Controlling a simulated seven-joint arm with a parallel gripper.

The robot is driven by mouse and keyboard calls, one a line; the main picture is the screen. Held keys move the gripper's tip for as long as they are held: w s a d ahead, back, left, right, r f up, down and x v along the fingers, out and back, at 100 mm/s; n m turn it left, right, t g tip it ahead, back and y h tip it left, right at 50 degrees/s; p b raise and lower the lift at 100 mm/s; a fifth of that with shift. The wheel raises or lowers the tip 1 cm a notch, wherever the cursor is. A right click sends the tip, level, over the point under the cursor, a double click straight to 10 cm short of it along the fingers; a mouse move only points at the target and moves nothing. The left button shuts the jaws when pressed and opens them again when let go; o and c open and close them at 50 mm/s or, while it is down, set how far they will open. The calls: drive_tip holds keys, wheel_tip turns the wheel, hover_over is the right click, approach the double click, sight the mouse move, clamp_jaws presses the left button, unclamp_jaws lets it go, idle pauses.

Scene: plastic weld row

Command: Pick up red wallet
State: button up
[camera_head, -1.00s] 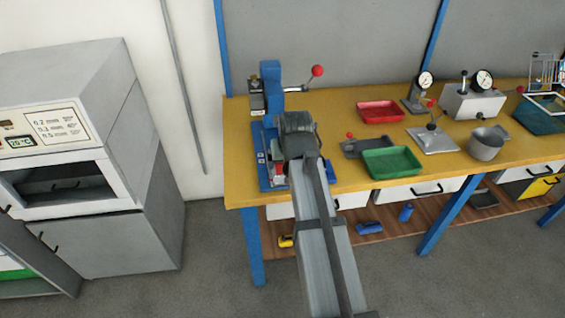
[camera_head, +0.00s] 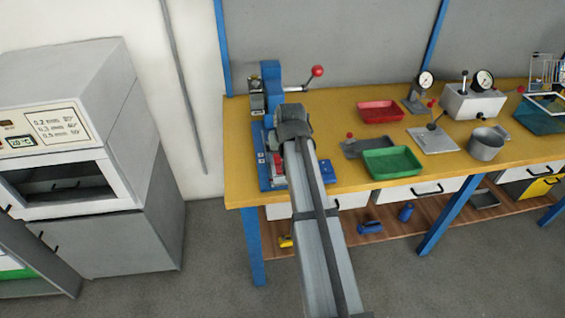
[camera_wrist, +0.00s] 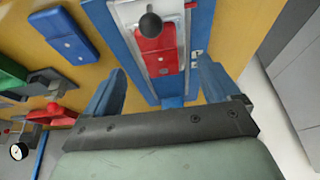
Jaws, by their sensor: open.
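The red wallet (camera_wrist: 157,52) lies on the blue base (camera_wrist: 183,84) of the press, between my fingers in the wrist view. A dark round knob (camera_wrist: 150,23) covers part of its upper end. In the head view the red wallet (camera_head: 264,168) shows just left of my arm, partly hidden by it. My gripper (camera_wrist: 160,88) is open, with one blue finger to each side of the wallet in the picture and nothing held. I cannot tell its exact height above the wallet. In the head view my wrist hides the fingers.
A blue wallet-like piece (camera_wrist: 65,35) lies on the yellow table beside the base. The blue press (camera_head: 270,85) with a red-knobbed lever (camera_head: 317,71) stands behind my wrist. Green (camera_head: 392,161) and red (camera_head: 380,112) trays are to the right.

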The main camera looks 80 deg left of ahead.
drive_tip(key=shift+x, duration=2.9)
drive_tip(key=shift+d, duration=0.15)
drive_tip(key=c, duration=1.2)
drive_tip(key=shift+r, duration=0.1)
